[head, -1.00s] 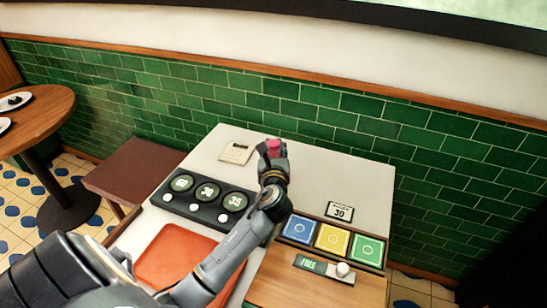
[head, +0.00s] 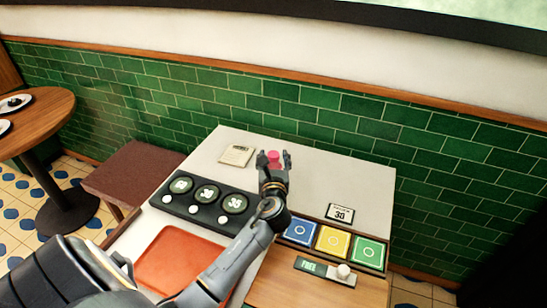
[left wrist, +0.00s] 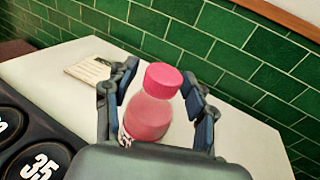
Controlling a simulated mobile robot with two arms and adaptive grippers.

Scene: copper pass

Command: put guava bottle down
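The guava bottle (left wrist: 150,112) is pink with a bright pink cap and stands upright on the white counter (head: 336,178). In the head view only its pink top (head: 273,157) shows, between the fingers. My left gripper (head: 274,158) is around the bottle with its fingers spread. In the left wrist view, the left gripper (left wrist: 158,100) has a gap between the bottle and the right finger; contact at the left finger is unclear. The bottle's base is hidden behind the gripper body. My right gripper is not in view.
A black panel with round dials (head: 206,194) lies left of the arm, beside an orange tray (head: 172,258). A small card (head: 236,155) is left of the bottle. A "30" sign (head: 340,213) and blue, yellow and green pads (head: 333,241) are to the right. Green tiles stand behind.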

